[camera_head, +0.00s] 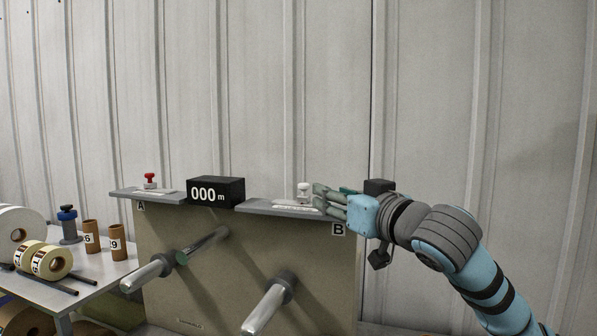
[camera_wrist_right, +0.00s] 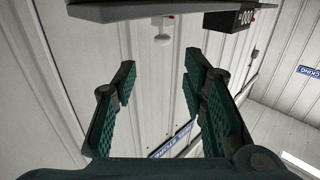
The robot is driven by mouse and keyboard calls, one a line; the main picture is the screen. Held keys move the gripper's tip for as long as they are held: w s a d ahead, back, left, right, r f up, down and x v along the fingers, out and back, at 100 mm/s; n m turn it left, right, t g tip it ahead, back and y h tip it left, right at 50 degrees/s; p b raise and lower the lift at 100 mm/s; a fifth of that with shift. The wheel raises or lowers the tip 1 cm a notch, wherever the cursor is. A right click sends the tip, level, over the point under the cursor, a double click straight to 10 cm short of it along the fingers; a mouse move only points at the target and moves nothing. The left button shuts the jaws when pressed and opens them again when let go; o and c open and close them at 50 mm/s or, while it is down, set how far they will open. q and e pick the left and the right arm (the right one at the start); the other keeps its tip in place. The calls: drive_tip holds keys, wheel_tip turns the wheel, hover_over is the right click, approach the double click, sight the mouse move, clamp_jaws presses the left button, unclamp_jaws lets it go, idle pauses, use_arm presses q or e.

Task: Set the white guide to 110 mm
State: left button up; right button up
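The white guide (camera_head: 304,188) is a small white knob on the ledge marked B (camera_head: 260,205), on the right side of the machine. A pale scale strip runs along the ledge, but its marks are too small to read. My right gripper (camera_head: 318,196) is just right of the white guide, fingers pointing left. In the right wrist view my right gripper (camera_wrist_right: 160,78) is open and empty, and the white guide (camera_wrist_right: 163,40) shows beyond the gap between its fingertips. I cannot tell any contact. My left gripper is in neither view.
The ledge marked A (camera_head: 130,194) carries a red guide (camera_head: 150,180). A black counter (camera_head: 215,191) reading 000 m stands between the ledges. Two spindles (camera_head: 150,272) (camera_head: 268,300) stick out of the panel below. A table with rolls and tubes (camera_head: 91,236) is at left.

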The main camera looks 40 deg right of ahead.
sight(306, 185)
drive_tip(key=w+p, duration=0.1)
drive_tip(key=w, duration=0.2)
drive_tip(key=w+d+p, duration=0.1)
drive_tip(key=w, duration=0.3)
drive_tip(key=w+p, duration=0.1)
drive_tip(key=w, duration=0.3)
drive_tip(key=shift+d, duration=0.35)
drive_tip(key=shift+w, duration=0.35)
drive_tip(key=shift+d, duration=0.1)
drive_tip(key=shift+c, duration=0.6)
clamp_jaws()
